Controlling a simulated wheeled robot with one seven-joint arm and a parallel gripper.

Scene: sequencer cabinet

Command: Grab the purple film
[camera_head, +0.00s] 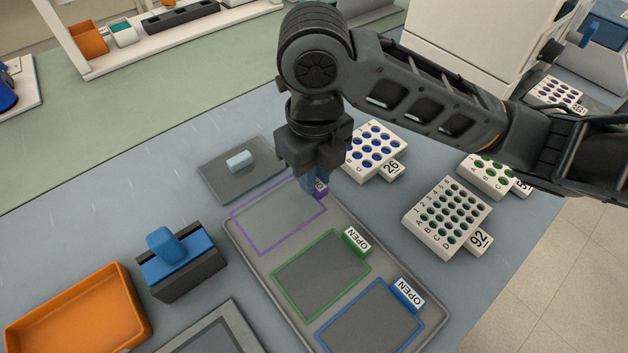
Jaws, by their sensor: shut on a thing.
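The purple film (275,220) is a clear sheet with a purple border, at the far left end of a grey tray (240,250). It appears to lie flat. Its purple tab (321,190) sits at its right corner and is partly hidden by my gripper. My gripper (310,187) points down at that tab and is shut on it. The fingertips are small and partly hidden in this view. A green-bordered film (322,275) and a blue-bordered film (370,322), each with an "OPEN" tab, lie in the same tray.
White well racks numbered 26 (375,152) and 92 (447,217) stand to the right. A grey pad (215,178) holds a pale block. A blue-handled block (180,262) and an orange tray (75,310) are at left. A white cabinet stands behind my arm.

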